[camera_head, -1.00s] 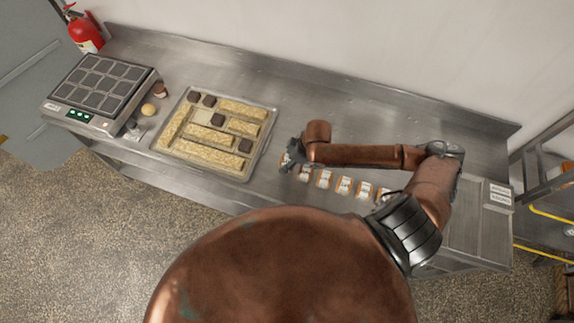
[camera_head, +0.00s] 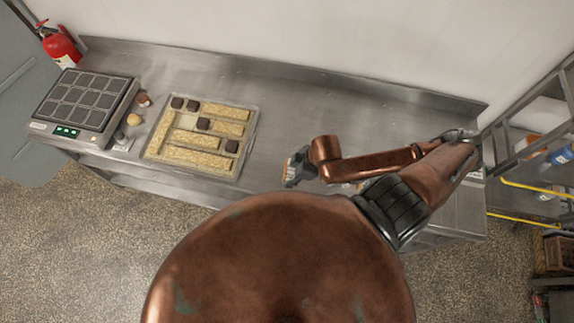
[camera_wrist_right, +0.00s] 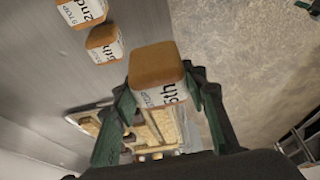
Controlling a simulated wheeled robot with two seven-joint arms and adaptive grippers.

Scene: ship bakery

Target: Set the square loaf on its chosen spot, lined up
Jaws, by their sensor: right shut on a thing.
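My right gripper (camera_head: 297,168) is above the right part of the steel counter, to the right of the tray. In the right wrist view its green fingers (camera_wrist_right: 160,105) are shut on a brown-topped square loaf (camera_wrist_right: 157,64) with a white paper band, its lettering partly cut off and ending in "th". The tray (camera_head: 240,170) holds long oat-coloured strips (camera_head: 194,158) and several dark square blocks (camera_head: 203,123). A pale square patch (camera_head: 185,122) shows between the strips. My left gripper is not in view.
Two banded loaves (camera_wrist_right: 104,43) lie on the counter in the wrist view. A fire extinguisher (camera_head: 60,45) is at far left. The counter behind the tray is clear.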

